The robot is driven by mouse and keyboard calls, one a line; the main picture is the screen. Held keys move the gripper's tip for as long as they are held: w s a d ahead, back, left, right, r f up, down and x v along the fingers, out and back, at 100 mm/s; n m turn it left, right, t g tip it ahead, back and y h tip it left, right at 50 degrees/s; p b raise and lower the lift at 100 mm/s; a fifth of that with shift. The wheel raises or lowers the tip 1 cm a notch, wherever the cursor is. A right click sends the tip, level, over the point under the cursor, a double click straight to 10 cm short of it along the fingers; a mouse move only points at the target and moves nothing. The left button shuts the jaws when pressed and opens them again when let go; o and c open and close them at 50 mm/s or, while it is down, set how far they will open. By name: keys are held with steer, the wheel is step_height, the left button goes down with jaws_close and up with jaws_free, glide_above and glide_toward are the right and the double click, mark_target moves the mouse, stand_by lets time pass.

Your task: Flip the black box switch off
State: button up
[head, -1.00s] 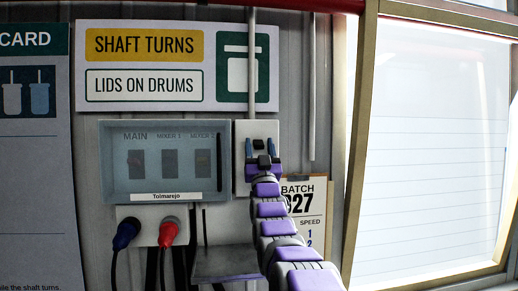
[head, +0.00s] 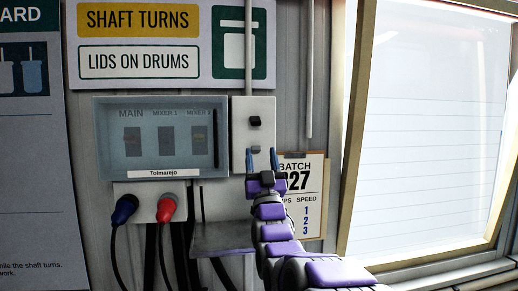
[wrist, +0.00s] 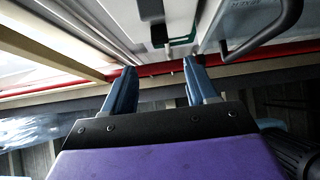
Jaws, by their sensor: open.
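The black box switch (head: 255,121) is a small black block on a tall white plate (head: 240,137), right of the clear-covered panel. A smaller grey block (head: 255,150) sits below it on the same plate. My gripper (head: 262,160) is open and empty, its two blue fingers pointing up near the plate's lower part, below the black block. In the wrist view my gripper (wrist: 158,76) has its fingers well apart. The black block (wrist: 159,34) and the grey block (wrist: 151,9) show beyond and above the fingertips there. I cannot tell whether a finger touches the plate.
A clear-covered panel (head: 163,171) with three switches stands left of the plate; its handle (wrist: 265,42) shows in the wrist view. Blue (head: 125,208) and red (head: 167,208) plugs hang below it. A grey shelf (head: 222,238) and clipboard (head: 306,215) flank my arm.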

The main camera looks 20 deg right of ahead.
steer(key=shift+v, duration=2.7)
steer(key=shift+f, duration=0.15)
